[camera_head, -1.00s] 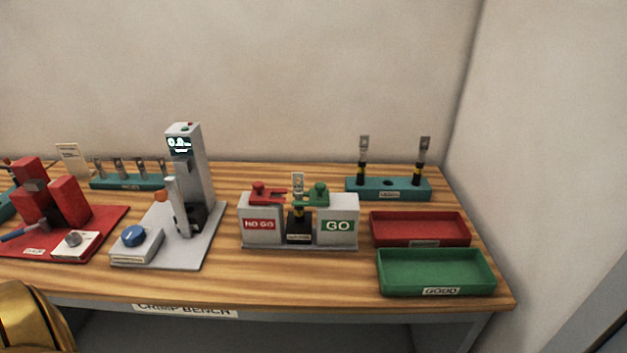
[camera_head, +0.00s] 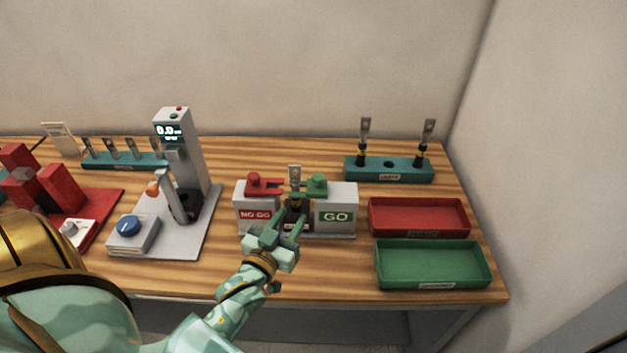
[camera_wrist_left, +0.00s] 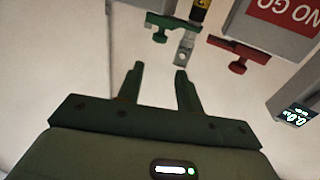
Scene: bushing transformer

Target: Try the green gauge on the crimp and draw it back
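The green gauge (camera_head: 317,186) sits on top of the grey GO block (camera_head: 336,218). It also shows in the left wrist view (camera_wrist_left: 164,25). The crimp, a metal lug (camera_head: 295,174) on a black and yellow cable piece, stands upright between the two gauge blocks; the lug also shows in the left wrist view (camera_wrist_left: 184,50). I cannot tell whether the green gauge touches it. My left gripper (camera_head: 285,222) is in front of the gauge stand, low and apart from the green gauge. Its fingers (camera_wrist_left: 158,72) are open with nothing between them. My right gripper is not in view.
A red gauge (camera_head: 264,184) sits on the NO GO block (camera_head: 255,213). A red tray (camera_head: 420,232) and a green tray (camera_head: 432,284) lie to the right. A teal rack (camera_head: 388,177) stands behind. A grey tester (camera_head: 185,145) stands left.

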